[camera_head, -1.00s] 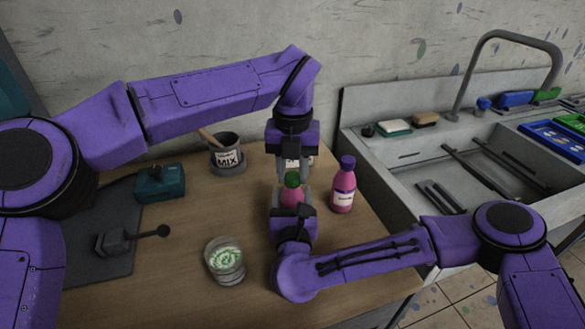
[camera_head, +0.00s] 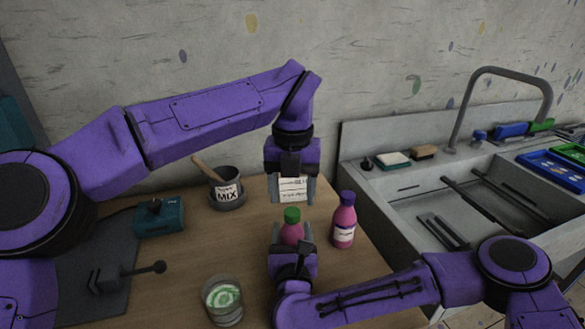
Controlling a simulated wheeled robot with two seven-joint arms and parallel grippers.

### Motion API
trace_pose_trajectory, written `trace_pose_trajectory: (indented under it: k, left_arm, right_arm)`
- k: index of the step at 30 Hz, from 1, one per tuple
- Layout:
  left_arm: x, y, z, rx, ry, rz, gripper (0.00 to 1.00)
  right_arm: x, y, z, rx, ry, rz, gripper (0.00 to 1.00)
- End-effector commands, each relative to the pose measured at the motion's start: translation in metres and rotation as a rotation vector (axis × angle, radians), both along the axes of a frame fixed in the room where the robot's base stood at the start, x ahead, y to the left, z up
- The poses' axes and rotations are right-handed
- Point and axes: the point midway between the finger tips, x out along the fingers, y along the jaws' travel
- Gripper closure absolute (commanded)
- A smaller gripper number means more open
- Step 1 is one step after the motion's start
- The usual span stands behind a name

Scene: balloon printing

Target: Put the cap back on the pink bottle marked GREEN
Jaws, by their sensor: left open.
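A pink bottle (camera_head: 291,234) with a green cap (camera_head: 292,215) stands upright at the right part of the wooden table. The cap sits on the bottle's top. Its label is hidden, so I cannot read a marking. My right gripper (camera_head: 291,242) is around the bottle from the front and appears shut on it; its fingertips are partly hidden. My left gripper (camera_head: 292,196) points down just above the green cap, with its fingers apart and nothing between them.
A pink bottle with a purple cap (camera_head: 344,222) stands close on the right. A white card (camera_head: 293,188) shows behind my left fingers. A MIX cup (camera_head: 227,190), a teal box (camera_head: 160,217) and a glass with green contents (camera_head: 223,299) stand left. The sink (camera_head: 440,198) is right.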

Motion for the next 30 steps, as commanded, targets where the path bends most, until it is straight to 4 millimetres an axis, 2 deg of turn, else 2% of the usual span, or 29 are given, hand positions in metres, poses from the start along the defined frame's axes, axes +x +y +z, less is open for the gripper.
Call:
trace_pose_trajectory:
  k: [3, 9, 14, 22, 23, 24, 25, 30]
  left_arm:
    - [0.0, -0.001, 0.03, 0.0, -0.005, 0.003, 0.37]
    - [0.001, -0.001, 0.067, 0.002, -0.002, 0.003, 0.37]
    - [0.0, -0.001, 0.08, 0.0, -0.001, 0.001, 0.37]
    - [0.0, 0.0, 0.081, 0.0, -0.001, 0.0, 0.37]
    - [0.0, 0.0, 0.081, 0.0, -0.001, 0.0, 0.37]
    - [0.0, 0.0, 0.081, 0.0, -0.001, 0.0, 0.37]
    - [0.0, 0.0, 0.081, 0.0, 0.0, 0.0, 0.37]
    - [0.0, 0.0, 0.081, 0.0, 0.0, 0.0, 0.37]
  right_arm:
    - [0.0, 0.0, -0.001, 0.0, 0.001, 0.0, 1.0]
    - [0.0, 0.0, -0.001, 0.0, 0.001, 0.0, 1.0]
    - [0.0, 0.0, -0.001, 0.0, 0.001, 0.0, 1.0]
    - [0.0, 0.0, -0.001, 0.0, 0.001, 0.0, 1.0]
    - [0.0, 0.0, -0.001, 0.0, 0.001, 0.0, 0.32]
    - [0.0, 0.0, -0.001, 0.0, 0.001, 0.0, 0.19]
    - [0.0, 0.0, -0.001, 0.0, 0.001, 0.0, 0.1]
    - [0.0, 0.0, 0.0, 0.0, 0.001, 0.0, 0.09]
